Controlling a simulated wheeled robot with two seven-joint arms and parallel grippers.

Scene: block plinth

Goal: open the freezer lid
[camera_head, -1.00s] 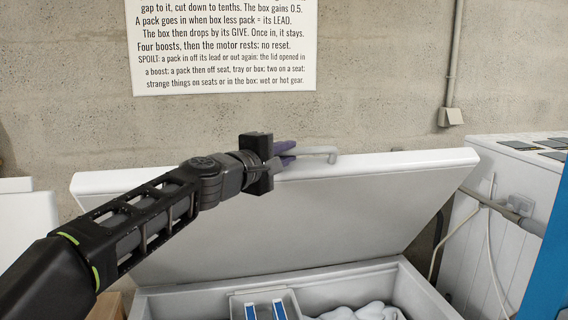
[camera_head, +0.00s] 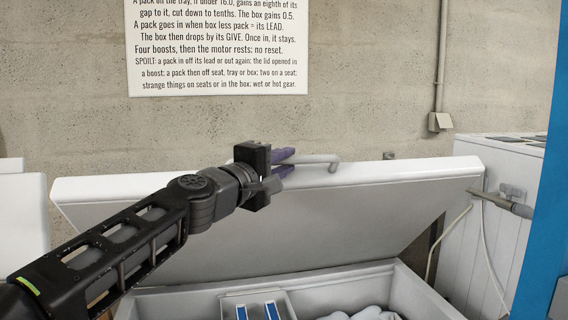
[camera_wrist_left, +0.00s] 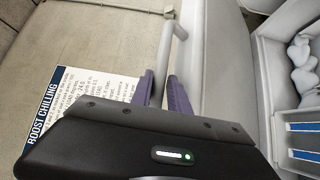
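The freezer lid (camera_head: 300,220) is raised and leans back, its pale inner side showing above the white freezer body (camera_head: 410,285). A grey bar handle (camera_head: 320,158) sits along the lid's upper edge; it also shows in the left wrist view (camera_wrist_left: 165,42). My left gripper (camera_head: 288,162) is at this handle. Its two purple fingers stand apart, one on each side of the bar, in the left wrist view (camera_wrist_left: 161,76); a gap shows between them. Whether a finger touches the bar cannot be told. My right gripper is not in view.
Inside the freezer are a tray (camera_head: 284,300) with blue-and-white pieces and pale lumpy things (camera_head: 365,313). A concrete block wall with a printed sign (camera_head: 220,50) is behind. A white cabinet (camera_head: 500,200) with a pipe stands at the right, beside a blue upright (camera_head: 543,220).

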